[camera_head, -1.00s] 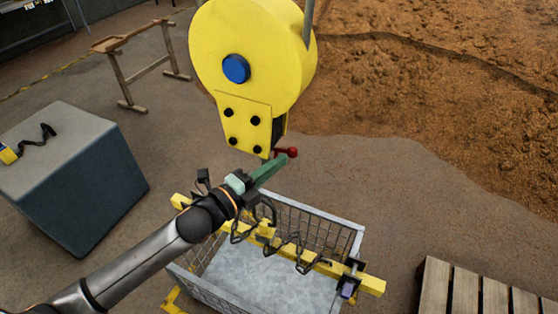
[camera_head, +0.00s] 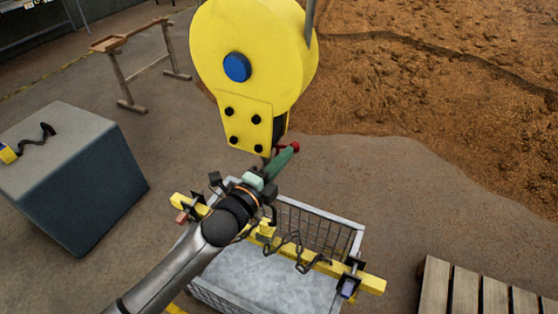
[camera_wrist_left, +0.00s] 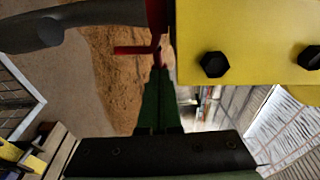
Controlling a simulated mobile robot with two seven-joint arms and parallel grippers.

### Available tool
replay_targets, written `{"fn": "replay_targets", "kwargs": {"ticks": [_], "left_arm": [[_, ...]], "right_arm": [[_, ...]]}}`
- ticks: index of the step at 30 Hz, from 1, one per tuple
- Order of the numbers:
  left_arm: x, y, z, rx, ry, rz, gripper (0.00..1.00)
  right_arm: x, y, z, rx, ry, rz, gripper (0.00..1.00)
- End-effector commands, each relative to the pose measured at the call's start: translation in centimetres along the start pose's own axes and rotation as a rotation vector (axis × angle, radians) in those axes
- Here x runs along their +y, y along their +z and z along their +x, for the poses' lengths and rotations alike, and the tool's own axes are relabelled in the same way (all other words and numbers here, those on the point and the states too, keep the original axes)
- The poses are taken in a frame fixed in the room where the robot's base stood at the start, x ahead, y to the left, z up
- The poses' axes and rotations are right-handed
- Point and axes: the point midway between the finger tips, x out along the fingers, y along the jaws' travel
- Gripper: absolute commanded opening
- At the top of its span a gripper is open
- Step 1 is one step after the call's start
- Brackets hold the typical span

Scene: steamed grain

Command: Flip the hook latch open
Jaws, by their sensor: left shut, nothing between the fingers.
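The yellow hook block (camera_head: 235,60) with a blue hub hangs at the top middle of the head view. The red latch lever (camera_head: 296,147) shows just below its lower right corner, partly hidden behind my fingers. My left gripper (camera_head: 290,152) is shut and empty, its green fingers up against the lever in that view. In the left wrist view the red latch (camera_wrist_left: 135,50) lies just beyond the shut fingertips (camera_wrist_left: 159,70), beside the yellow block (camera_wrist_left: 250,40). I cannot tell whether they touch. The dark curved hook (camera_wrist_left: 38,32) shows at the upper left there. My right gripper is not in view.
A wire-mesh basket (camera_head: 357,236) stands below, with a yellow bar (camera_head: 372,284) and chain links (camera_head: 290,243) across it. A grey box (camera_head: 75,190) is at left, a wooden pallet (camera_head: 465,292) at lower right. Open floor lies right of the basket.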

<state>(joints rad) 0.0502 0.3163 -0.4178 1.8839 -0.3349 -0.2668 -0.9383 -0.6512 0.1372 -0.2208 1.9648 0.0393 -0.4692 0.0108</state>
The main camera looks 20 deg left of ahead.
Motion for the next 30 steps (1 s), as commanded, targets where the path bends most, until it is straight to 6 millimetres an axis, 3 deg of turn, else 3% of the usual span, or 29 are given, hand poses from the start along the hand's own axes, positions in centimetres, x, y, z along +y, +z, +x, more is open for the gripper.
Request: {"fn": "replay_targets", "kwargs": {"ticks": [12,30], "left_arm": [[0.0,0.2,1.8,-0.19,0.004,-0.002,0.0],[0.0,0.4,2.2,-0.186,0.003,0.001,0.0]], "right_arm": [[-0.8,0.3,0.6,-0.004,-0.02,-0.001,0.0],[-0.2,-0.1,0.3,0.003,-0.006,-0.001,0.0]]}}
